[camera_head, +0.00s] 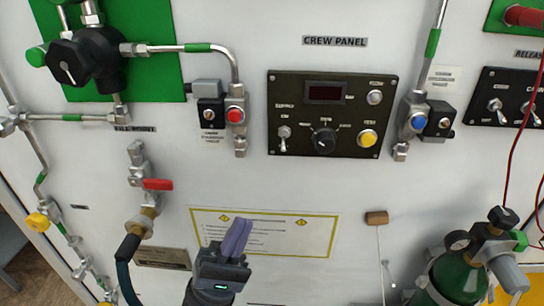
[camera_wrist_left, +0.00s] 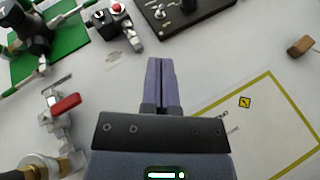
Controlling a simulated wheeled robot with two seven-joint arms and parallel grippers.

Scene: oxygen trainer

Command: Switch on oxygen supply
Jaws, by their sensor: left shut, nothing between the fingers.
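The crew panel (camera_head: 332,160) is a dark plate in the middle of the white wall. It has a small display, a toggle switch (camera_head: 284,132) at left, a black rotary knob (camera_head: 325,141) and a yellow button (camera_head: 368,138). Its lower edge also shows at the top of the left wrist view (camera_wrist_left: 200,12). My left gripper (camera_head: 237,238) is shut and empty, below the panel in front of the yellow-framed notice. In the left wrist view its purple fingers (camera_wrist_left: 161,80) are together and touch nothing visible. My right gripper is not in view.
Left of the panel is a valve with a red button (camera_head: 235,115); right is one with a blue button (camera_head: 418,122). A red-handled fill valve (camera_head: 158,184) with a hose stands left of my gripper. A green cylinder (camera_head: 455,280) stands lower right.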

